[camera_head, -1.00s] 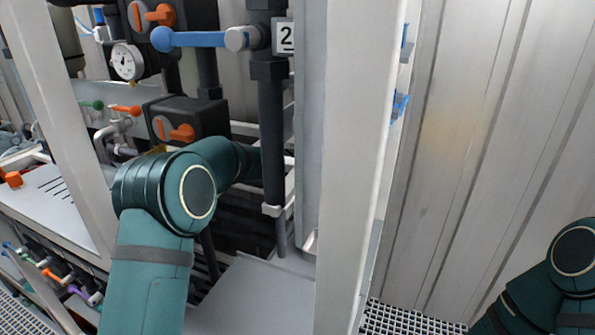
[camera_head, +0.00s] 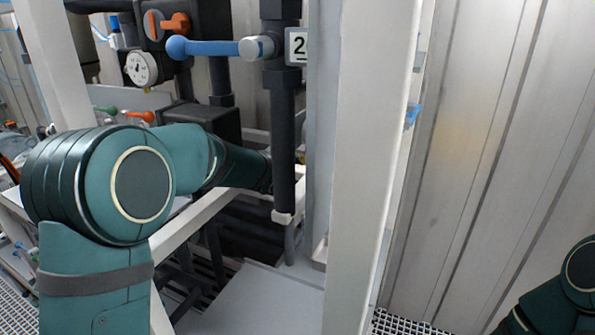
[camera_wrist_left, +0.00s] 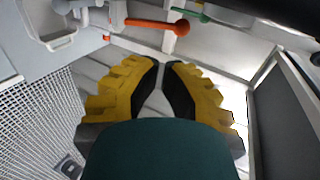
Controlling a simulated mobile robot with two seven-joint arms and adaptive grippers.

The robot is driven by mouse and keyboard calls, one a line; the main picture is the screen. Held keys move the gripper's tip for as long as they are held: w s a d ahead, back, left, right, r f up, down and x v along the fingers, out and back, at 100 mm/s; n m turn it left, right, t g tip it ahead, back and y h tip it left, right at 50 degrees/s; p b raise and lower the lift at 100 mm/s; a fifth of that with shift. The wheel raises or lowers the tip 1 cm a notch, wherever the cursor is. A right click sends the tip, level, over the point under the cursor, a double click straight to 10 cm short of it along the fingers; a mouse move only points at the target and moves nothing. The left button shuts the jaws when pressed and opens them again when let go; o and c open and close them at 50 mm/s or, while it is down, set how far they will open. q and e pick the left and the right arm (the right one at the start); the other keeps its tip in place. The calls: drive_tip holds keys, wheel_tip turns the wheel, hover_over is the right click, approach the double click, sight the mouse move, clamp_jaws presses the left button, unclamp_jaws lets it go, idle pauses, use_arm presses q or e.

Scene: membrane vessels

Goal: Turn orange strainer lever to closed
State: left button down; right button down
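An orange lever (camera_wrist_left: 155,24) with a ball end lies roughly level on metal pipework at the top of the left wrist view. In the head view an orange lever (camera_head: 139,116) shows behind my left arm, beside a green handle; it looks like the same one. My left gripper (camera_wrist_left: 163,63) has yellow-and-black fingers with a narrow empty gap between them. Its tips are below the lever in the wrist view, apart from it. In the head view the left gripper is hidden behind my arm. My right gripper is out of view.
A blue lever (camera_head: 215,47) and a black pipe (camera_head: 283,130) stand beyond my left arm. Another orange handle (camera_head: 175,23) is above a pressure gauge (camera_head: 142,68). A white frame post (camera_head: 365,170) stands right of the arm. A green handle (camera_wrist_left: 190,13) is near the orange lever.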

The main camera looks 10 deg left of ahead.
use_arm(q)
drive_tip(key=s+a+f+n+t+h+b, duration=0.15)
drive_tip(key=n+t+b, duration=0.25)
drive_tip(key=n+b, duration=0.45)
drive_tip(key=s+d+f+n+t+b, duration=0.1)
drive_tip(key=s+f+n+t+b, duration=0.2)
drive_tip(key=n+b, duration=0.55)
drive_tip(key=w+d+n+p, duration=0.1)
drive_tip(key=w+d, duration=0.1)
drive_tip(key=w, duration=1.1)
drive_tip(key=shift+r, duration=0.3)
drive_tip(key=shift+w+p, duration=0.25)
drive_tip(key=shift+p, duration=0.55)
